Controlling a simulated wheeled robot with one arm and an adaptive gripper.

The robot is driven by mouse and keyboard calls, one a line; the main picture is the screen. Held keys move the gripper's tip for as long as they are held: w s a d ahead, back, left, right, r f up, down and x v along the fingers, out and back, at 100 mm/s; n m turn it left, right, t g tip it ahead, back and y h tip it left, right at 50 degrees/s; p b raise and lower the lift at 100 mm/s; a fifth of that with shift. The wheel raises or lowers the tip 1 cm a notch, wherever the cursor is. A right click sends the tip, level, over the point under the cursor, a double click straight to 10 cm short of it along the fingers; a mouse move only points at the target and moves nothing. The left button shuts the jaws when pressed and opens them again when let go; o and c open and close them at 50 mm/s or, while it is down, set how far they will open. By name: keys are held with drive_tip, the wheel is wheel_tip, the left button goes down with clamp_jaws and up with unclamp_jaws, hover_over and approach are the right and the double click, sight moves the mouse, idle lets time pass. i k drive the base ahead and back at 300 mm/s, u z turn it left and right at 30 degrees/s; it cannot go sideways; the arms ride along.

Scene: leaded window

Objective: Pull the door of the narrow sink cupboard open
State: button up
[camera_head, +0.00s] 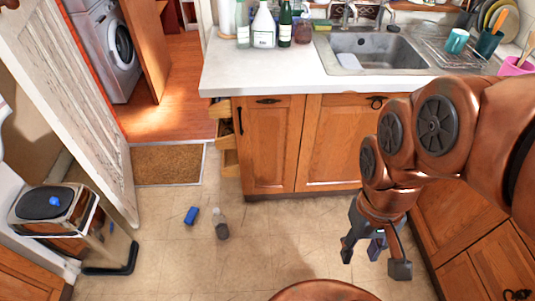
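The narrow sink cupboard door (268,150) is a wooden panel under the left part of the counter. It looks shut, with a dark handle (268,101) near its top edge. A wider wooden door (335,150) sits right beside it, with a dark ring-like pull (376,103) at its upper right. My gripper (374,258) hangs over the floor, to the right of and nearer than the narrow door. It points down, its fingers are spread, and I see nothing held. My arm hides part of the cupboards on the right.
Wooden drawers (227,160) stick out at the cupboard's left end. A blue block (191,215) and a small bottle (221,225) lie or stand on the floor left of the narrow door. A bin (62,222) stands at left. The floor directly before the narrow door is mostly clear.

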sight(269, 128)
drive_tip(key=k, duration=1.15)
drive_tip(key=u, duration=1)
drive_tip(key=i, duration=0.6)
drive_tip(key=u, duration=0.4)
drive_tip(key=i, duration=0.7)
drive_tip(key=z, duration=0.15)
